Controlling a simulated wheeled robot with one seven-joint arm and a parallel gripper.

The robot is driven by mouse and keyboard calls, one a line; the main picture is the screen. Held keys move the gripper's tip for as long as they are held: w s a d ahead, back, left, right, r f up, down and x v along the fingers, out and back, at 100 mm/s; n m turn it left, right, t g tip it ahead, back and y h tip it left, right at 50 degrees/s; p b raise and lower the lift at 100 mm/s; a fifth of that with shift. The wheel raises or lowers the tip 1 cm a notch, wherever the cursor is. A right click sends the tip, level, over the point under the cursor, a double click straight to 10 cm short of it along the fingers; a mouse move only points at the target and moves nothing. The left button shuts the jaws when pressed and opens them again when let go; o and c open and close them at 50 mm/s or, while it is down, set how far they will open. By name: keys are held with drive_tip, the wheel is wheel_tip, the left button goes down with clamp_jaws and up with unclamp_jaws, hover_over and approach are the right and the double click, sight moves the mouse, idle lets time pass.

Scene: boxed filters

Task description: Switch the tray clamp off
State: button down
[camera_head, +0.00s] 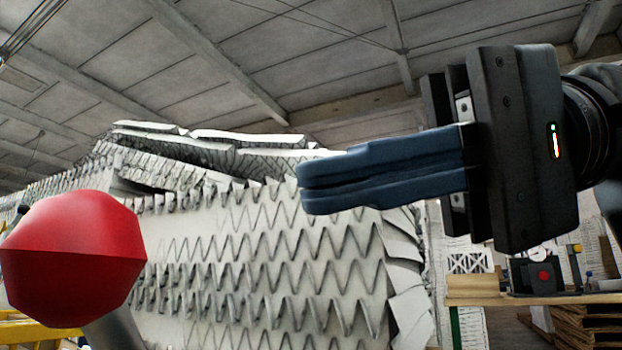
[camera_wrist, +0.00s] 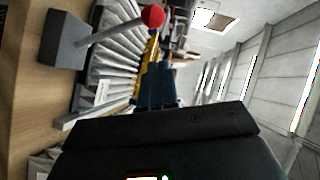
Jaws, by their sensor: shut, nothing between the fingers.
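A lever has a round red knob (camera_head: 72,258) at the left of the head view, large and close, with a grey rod (camera_head: 112,332) below it. In the wrist view the red knob (camera_wrist: 153,17) ends the slanted rod (camera_wrist: 110,30), which rises from a grey box base (camera_wrist: 62,40). My gripper (camera_head: 305,187) is shut and empty in the head view, its blue fingers pointing left. A clear gap shows between its tips and the knob in the picture. In the wrist view my gripper's fingers (camera_wrist: 157,85) also show, apart from the knob.
A large block of white pleated filters (camera_head: 270,250) fills the middle of the head view. A bench (camera_head: 480,299) at right carries a black device with a red button (camera_head: 543,276). Stacked wood (camera_head: 590,325) lies below. A wooden surface (camera_wrist: 30,110) lies left in the wrist view.

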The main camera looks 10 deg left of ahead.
drive_tip(key=p+v, duration=0.1)
drive_tip(key=v, duration=0.6)
drive_tip(key=shift+w+d, duration=0.2)
drive_tip(key=shift+d, duration=0.1)
drive_tip(key=shift+f, duration=0.1)
